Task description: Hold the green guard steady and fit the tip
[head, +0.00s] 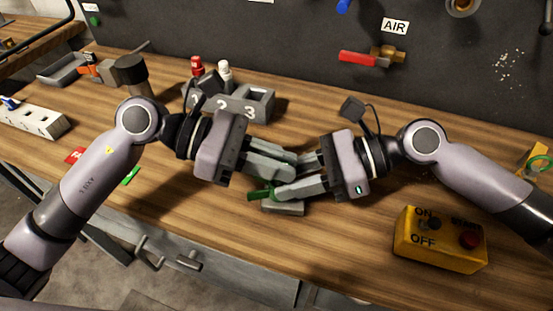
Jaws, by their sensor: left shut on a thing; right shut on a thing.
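My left gripper (290,166) comes in from the left and is shut on the green guard (290,156). Only a small dark green part of the guard shows behind the fingers. The piece sticks out left past the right fingertips. The fingers of both grippers are close together and hide most of what they hold. I cannot tell whether the tip touches the guard.
A numbered grey holder (262,96) and red- and white-capped bottles stand behind. A yellow switch box (440,240) is at front right. Red (75,156) and green (130,176) pieces lie left.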

